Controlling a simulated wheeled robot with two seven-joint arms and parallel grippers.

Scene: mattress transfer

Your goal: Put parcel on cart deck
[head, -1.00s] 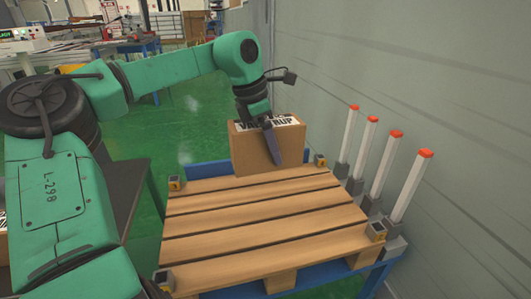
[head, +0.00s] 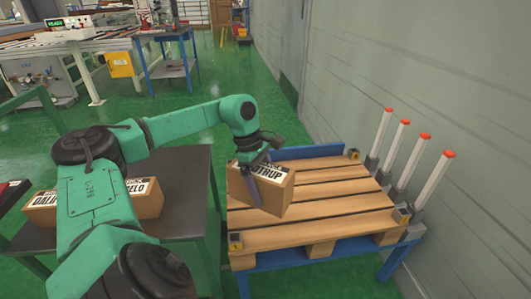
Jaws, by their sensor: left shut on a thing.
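The parcel (head: 277,197) is a brown cardboard box with a white label on top reading partly "TRUP". My left gripper (head: 254,180) is shut on it from above, with one blue-grey finger along its near side. The cart deck (head: 335,203) is made of wooden slats on a blue frame. The parcel is tilted in the picture and overlaps the deck's left part; whether its underside touches the slats I cannot tell. My right gripper is not in view.
Several white posts with orange tips (head: 391,160) stand along the deck's right side near the grey wall (head: 400,60). A dark table (head: 185,180) at left carries other boxes (head: 146,198). The deck's middle and right are clear.

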